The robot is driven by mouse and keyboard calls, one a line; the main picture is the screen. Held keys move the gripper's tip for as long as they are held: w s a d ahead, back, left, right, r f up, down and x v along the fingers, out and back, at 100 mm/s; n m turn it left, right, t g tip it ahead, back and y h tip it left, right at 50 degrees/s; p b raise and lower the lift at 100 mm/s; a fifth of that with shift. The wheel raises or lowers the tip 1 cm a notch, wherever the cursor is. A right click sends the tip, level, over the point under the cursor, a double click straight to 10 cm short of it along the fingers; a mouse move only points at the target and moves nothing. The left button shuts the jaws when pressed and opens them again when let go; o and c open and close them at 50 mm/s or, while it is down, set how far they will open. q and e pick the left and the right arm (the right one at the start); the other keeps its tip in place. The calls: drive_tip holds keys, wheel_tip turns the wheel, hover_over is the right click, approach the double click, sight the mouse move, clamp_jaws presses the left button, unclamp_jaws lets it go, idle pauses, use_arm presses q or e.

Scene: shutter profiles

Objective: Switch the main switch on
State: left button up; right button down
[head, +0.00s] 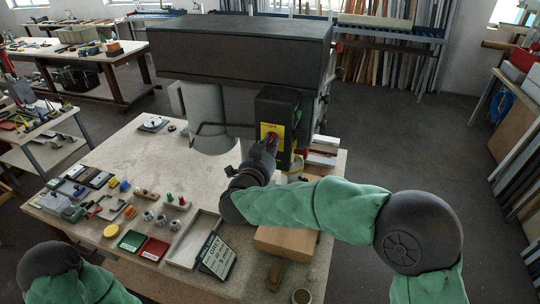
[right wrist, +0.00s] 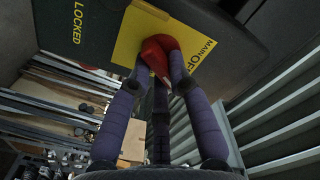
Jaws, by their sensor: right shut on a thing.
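The main switch is a red rotary knob (right wrist: 156,48) on a yellow plate (head: 270,130) on the side of a dark box (head: 287,106) under the large black machine housing. In the right wrist view the plate reads MAIN and OFF, and LOCKED stands to the left. My right gripper (head: 267,150) is at the plate; in the right wrist view its two purple fingers (right wrist: 160,66) are shut on the knob, one on each side. In the head view the gripper mostly hides the knob. My left gripper is out of view; only part of that arm shows at bottom left.
The bench (head: 115,160) below holds several small coloured parts, trays and a dark sign (head: 217,257) at its front. A wooden block (head: 286,242) lies under my right forearm. Floor is free to the right, before a profile rack.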

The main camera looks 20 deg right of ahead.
drive_tip(key=shift+f+m+b, duration=0.15)
drive_tip(key=shift+m+b, duration=1.8)
drive_tip(key=shift+b, duration=0.35)
drive_tip(key=shift+f+m+b, duration=0.15)
drive_tip(key=shift+m+b, duration=1.75)
drive_tip(key=shift+b, duration=0.4)
drive_tip(key=shift+f+m+b, duration=0.15)
drive_tip(key=shift+m+b, duration=1.8)
drive_tip(key=shift+b, duration=0.35)
drive_tip(key=c, duration=1.1)
unclamp_jaws()
drive_tip(key=shift+r, duration=0.1)
drive_tip(key=shift+c, duration=0.2)
drive_tip(key=shift+a, duration=0.1)
drive_tip(key=v, duration=1.2)
